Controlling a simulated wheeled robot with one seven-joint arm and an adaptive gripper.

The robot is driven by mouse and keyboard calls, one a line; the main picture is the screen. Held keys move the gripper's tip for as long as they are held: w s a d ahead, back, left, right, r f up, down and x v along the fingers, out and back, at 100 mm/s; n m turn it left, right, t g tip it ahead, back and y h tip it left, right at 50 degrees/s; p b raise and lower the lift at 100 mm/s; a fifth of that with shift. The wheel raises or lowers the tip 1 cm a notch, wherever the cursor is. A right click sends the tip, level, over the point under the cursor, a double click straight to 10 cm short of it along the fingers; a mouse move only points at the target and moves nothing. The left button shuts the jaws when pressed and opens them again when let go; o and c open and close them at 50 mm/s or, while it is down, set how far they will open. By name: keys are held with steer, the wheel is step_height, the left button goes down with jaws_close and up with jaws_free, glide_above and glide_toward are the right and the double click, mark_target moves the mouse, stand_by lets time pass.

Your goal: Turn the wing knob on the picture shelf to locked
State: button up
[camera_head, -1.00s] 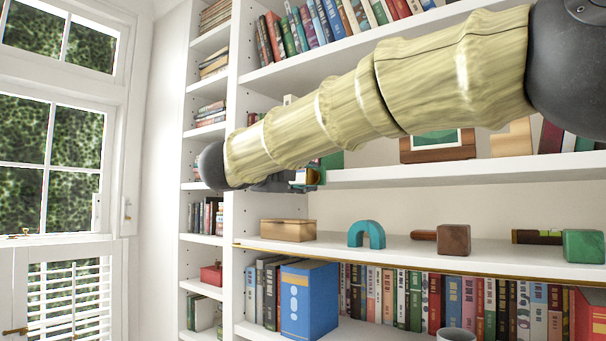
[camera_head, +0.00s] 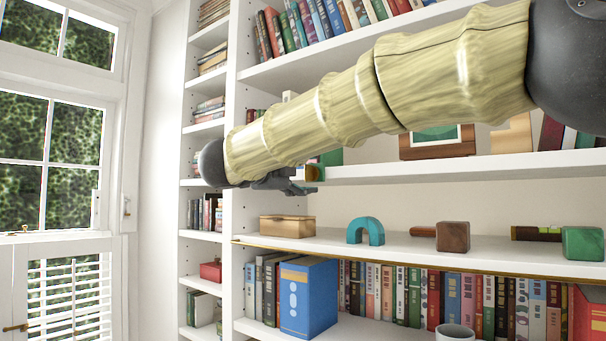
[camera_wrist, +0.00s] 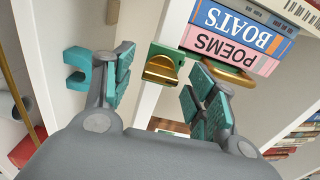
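The brass wing knob (camera_wrist: 163,70) sits on a small green plate (camera_wrist: 172,52) at the shelf's end in the wrist view. In the head view the knob (camera_head: 312,173) shows small, just right of my dark gripper (camera_head: 285,182), which partly hides its mount. My gripper (camera_wrist: 163,88) is open, with one teal-padded finger on each side of the knob. Both fingers look apart from it, with nothing held. The picture shelf (camera_head: 480,170) runs right from the knob. I cannot read any lock marking.
Books (camera_wrist: 240,38) and a brass ring (camera_wrist: 228,78) lie close to the right finger in the wrist view.

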steer(key=shift+s, duration=0.1)
steer(key=v, duration=1.2)
stand_by(0.4)
